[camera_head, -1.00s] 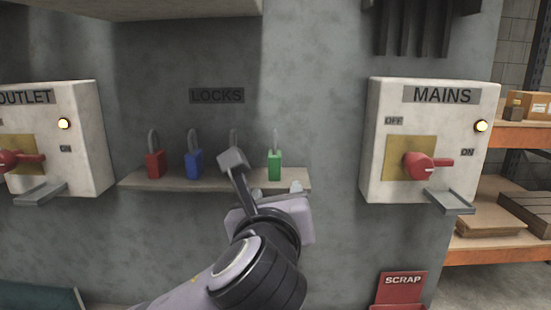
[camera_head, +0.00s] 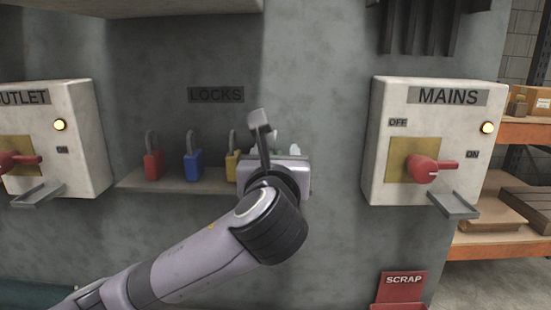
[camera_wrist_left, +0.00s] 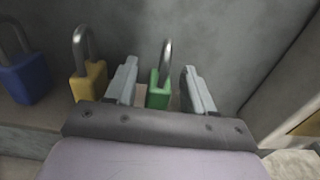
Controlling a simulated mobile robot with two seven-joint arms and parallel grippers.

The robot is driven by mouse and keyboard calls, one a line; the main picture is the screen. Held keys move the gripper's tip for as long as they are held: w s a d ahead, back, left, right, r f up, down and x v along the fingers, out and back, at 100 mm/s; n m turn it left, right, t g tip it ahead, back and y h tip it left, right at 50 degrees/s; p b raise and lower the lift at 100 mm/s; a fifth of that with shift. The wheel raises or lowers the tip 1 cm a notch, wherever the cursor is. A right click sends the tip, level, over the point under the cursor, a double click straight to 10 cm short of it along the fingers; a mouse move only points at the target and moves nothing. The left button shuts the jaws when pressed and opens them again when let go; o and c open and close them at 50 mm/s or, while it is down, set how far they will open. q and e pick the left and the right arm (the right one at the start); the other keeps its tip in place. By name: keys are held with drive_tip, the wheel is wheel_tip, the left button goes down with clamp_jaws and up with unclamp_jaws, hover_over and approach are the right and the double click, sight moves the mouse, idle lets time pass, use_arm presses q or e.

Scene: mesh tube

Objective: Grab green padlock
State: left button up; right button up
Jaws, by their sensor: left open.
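The green padlock (camera_wrist_left: 158,93) stands upright on the ledge, its grey shackle up, in the left wrist view. My left gripper (camera_wrist_left: 160,76) is open, with one finger to each side of the padlock; I cannot tell whether either finger touches it. In the head view my left gripper (camera_head: 274,148) is in front of the ledge's right end. It hides nearly all of the green padlock there. My right gripper is not in view.
A yellow padlock (camera_wrist_left: 88,81) stands left of the green one, then a blue padlock (camera_head: 193,165) and a red padlock (camera_head: 153,165), on the ledge (camera_head: 150,184). A MAINS switch box (camera_head: 385,145) sticks out at right. An OUTLET box (camera_head: 83,140) is at left.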

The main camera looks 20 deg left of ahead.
use_arm(q)
clamp_jaws()
drive_tip(key=shift+r, duration=0.1)
